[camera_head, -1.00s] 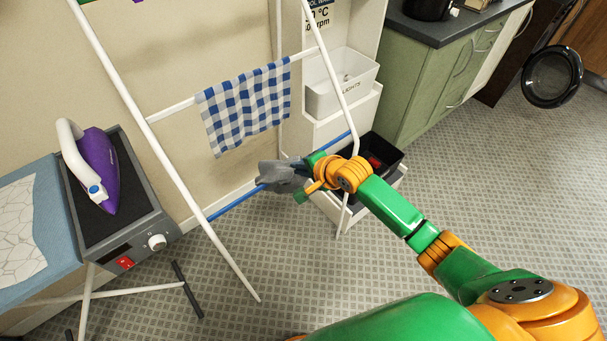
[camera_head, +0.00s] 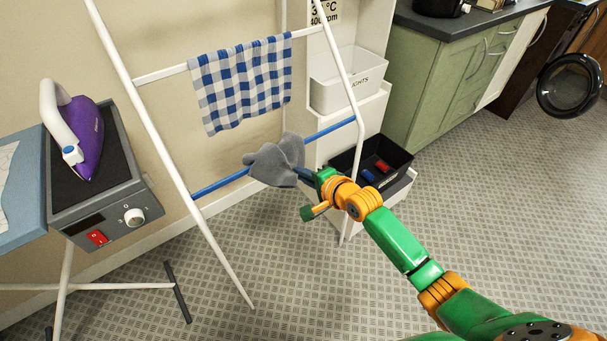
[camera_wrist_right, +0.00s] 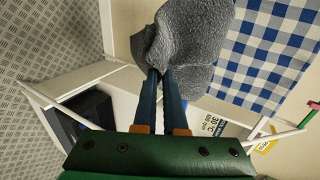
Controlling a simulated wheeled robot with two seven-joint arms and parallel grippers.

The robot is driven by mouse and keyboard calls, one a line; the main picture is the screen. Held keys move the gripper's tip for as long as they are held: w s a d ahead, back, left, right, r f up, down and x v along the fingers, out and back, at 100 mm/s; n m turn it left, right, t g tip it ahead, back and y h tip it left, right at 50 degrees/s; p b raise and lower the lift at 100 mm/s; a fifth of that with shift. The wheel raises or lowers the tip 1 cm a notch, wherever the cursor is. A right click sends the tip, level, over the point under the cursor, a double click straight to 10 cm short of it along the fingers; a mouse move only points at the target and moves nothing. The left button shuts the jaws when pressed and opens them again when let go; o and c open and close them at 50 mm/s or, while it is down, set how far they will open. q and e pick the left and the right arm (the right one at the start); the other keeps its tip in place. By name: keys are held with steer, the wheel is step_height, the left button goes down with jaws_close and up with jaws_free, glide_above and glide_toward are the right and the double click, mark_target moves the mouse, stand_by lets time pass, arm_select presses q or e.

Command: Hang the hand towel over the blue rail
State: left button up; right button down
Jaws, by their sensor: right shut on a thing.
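The grey hand towel (camera_head: 276,163) is bunched at the tip of my right gripper (camera_head: 306,175), which is shut on it. In the head view the towel overlaps the middle of the blue rail (camera_head: 327,129) and hides that stretch; I cannot tell whether it touches or lies over the rail. The blue rail is the lower bar of a white rack. In the right wrist view the towel (camera_wrist_right: 182,42) is pinched between the fingertips (camera_wrist_right: 160,76) and spreads beyond them. My left gripper is not in view.
A blue-white checked cloth (camera_head: 242,84) hangs on the white bar above. The rack's white legs (camera_head: 200,215) stand either side of the rail. A purple iron (camera_head: 88,140) sits at the left. A black bin (camera_head: 371,165) stands behind the right leg. Front floor is open.

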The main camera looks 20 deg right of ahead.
steer(key=shift+c, duration=1.5)
jaws_free()
steer(key=s+d+p, duration=0.4)
steer(key=s+p, duration=0.3)
steer(key=s, duration=0.4)
steer(key=shift+d, duration=0.2)
